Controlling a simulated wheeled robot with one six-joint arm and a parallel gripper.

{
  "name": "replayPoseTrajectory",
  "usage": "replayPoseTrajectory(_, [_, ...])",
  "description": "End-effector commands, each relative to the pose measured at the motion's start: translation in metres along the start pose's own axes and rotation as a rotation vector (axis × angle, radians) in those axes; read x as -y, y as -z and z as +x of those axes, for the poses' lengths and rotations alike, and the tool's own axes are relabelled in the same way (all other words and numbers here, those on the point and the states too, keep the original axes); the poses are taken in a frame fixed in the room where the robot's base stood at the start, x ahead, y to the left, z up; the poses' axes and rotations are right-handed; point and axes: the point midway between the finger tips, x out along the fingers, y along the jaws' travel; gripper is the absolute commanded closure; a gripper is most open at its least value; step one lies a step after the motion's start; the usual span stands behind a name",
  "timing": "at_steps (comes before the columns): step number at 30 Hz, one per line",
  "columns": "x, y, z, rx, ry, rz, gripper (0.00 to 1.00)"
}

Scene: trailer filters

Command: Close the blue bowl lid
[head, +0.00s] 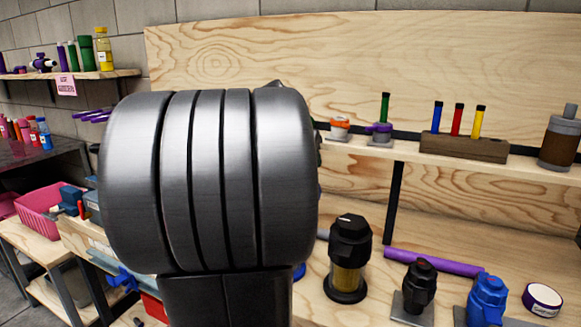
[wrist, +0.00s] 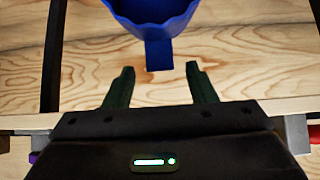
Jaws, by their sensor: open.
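In the wrist view, a blue round part (wrist: 152,10) with a wavy rim shows at the top edge, cut off by the frame. A flat blue tab (wrist: 159,54) sticks out from it toward my gripper (wrist: 160,67). My gripper is open and empty, with one dark green finger on each side of the tab's end in the picture. I cannot tell whether the tab lies between the fingers in depth. Whether this part is the lid or the bowl is not clear. In the head view my arm hides this area; only a small blue sliver (head: 300,272) shows beside it.
A black filter with an amber body (head: 348,262), a smaller black filter (head: 419,285) and a blue one (head: 487,297) stand on the bench at right. A purple tube (head: 433,262) lies behind them. A shelf above holds a wooden block (head: 463,146) with coloured tubes.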

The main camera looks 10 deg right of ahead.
Motion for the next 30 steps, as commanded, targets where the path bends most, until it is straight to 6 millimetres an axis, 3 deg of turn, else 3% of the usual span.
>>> replayPoseTrajectory(6, [0.000, 0.000, 0.029, 0.000, 0.000, 0.000, 0.49])
replayPoseTrajectory(18, [0.000, 0.000, 0.035, -0.001, 0.001, 0.000, 0.49])
replayPoseTrajectory(26, [0.000, 0.000, 0.035, -0.001, 0.001, 0.000, 1.00])
replayPoseTrajectory(30, [0.000, 0.000, 0.035, -0.001, 0.001, 0.000, 1.00])
